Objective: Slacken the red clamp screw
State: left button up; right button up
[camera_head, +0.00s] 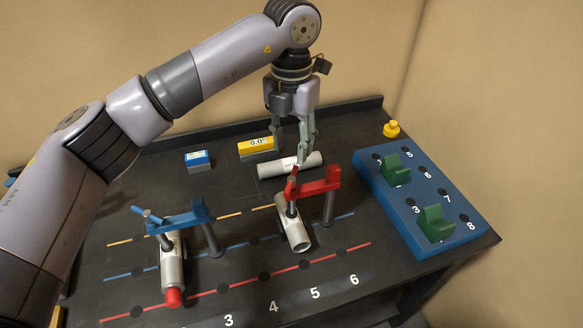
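The red clamp (322,187) stands on a dark post at the middle right of the table. Its red-handled screw (292,187) points down onto a light grey tube (297,233) lying under it. My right gripper is out of view.
A blue clamp (187,216) stands left over another tube (172,267) with a red end cap. A blue block with green holders (437,224) is at right. Yellow (257,145) and blue (198,159) boxes sit behind. Coloured lines with holes cross the dark table (130,228).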

aim_at(291, 177)
pick_arm(q)
notch_tip(291, 177, down, 9)
jog(key=shift+r+p, duration=0.1)
jog(key=shift+p, duration=1)
jog(key=shift+c, duration=0.5)
grip_shut()
